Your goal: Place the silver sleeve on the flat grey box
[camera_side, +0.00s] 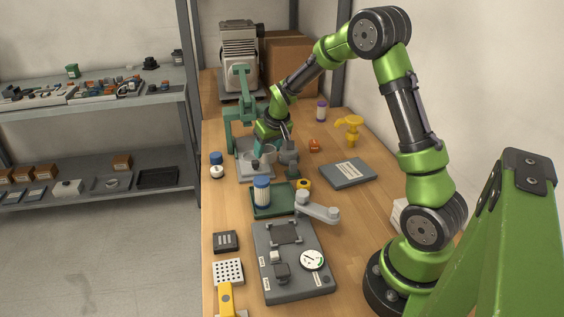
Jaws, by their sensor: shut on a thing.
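My gripper (271,146) points down at the far middle of the wooden bench, beside the teal press. It is shut on a small light-grey cylindrical piece that looks like the silver sleeve (269,152). The sleeve is partly hidden by the fingers and the clutter around it, and I cannot tell whether it touches the grey base under it. The flat grey box (348,173) lies to the right and nearer, with a white label on top. Its top is clear, and my gripper is apart from it.
A teal press (243,90) stands behind left of my gripper, and a dark grey fitting (289,157) is close on its right. A blue-and-white cylinder (262,190) stands nearer.

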